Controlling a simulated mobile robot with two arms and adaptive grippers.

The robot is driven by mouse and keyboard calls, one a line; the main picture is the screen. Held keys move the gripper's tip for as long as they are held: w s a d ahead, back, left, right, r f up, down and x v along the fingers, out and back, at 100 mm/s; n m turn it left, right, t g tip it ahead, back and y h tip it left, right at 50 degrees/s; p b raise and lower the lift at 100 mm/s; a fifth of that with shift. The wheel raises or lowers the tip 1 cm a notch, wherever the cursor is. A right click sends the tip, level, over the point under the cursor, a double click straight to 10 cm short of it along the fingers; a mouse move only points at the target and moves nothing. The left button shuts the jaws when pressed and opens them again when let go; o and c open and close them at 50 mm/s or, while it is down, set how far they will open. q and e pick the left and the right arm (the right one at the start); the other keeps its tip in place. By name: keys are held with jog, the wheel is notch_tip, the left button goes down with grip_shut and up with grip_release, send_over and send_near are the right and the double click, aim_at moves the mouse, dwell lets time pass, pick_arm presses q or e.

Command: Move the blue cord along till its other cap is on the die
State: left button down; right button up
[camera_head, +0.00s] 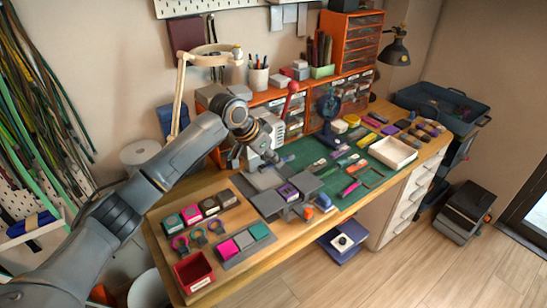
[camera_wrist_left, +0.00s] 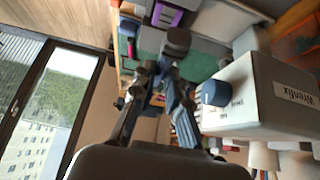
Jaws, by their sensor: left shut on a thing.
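My left gripper (camera_head: 271,158) reaches in from the left, over the back of the grey fixture on the bench. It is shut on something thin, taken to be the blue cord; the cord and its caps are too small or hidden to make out. In the left wrist view the gripper's dark fingers (camera_wrist_left: 168,68) are close together. A purple-topped block (camera_head: 288,191) sits on the grey fixture (camera_head: 268,203), just in front of the gripper; purple also shows in the left wrist view (camera_wrist_left: 166,15). I cannot tell which part is the die. My right gripper is not in view.
A pale machine with a blue knob (camera_wrist_left: 215,92) stands close beside the gripper. A red bin (camera_head: 194,273) and a tray of coloured blocks (camera_head: 243,243) lie at the front left. A green mat (camera_head: 330,165) with small items and a white tray (camera_head: 393,152) lie to the right.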

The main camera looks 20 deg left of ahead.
pick_arm(q)
jog(key=shift+p, duration=0.65)
dwell(0.5)
dwell(0.4)
jog(key=c, duration=1.3)
grip_release()
jog(key=shift+o, duration=0.2)
jog(key=v, duration=1.2)
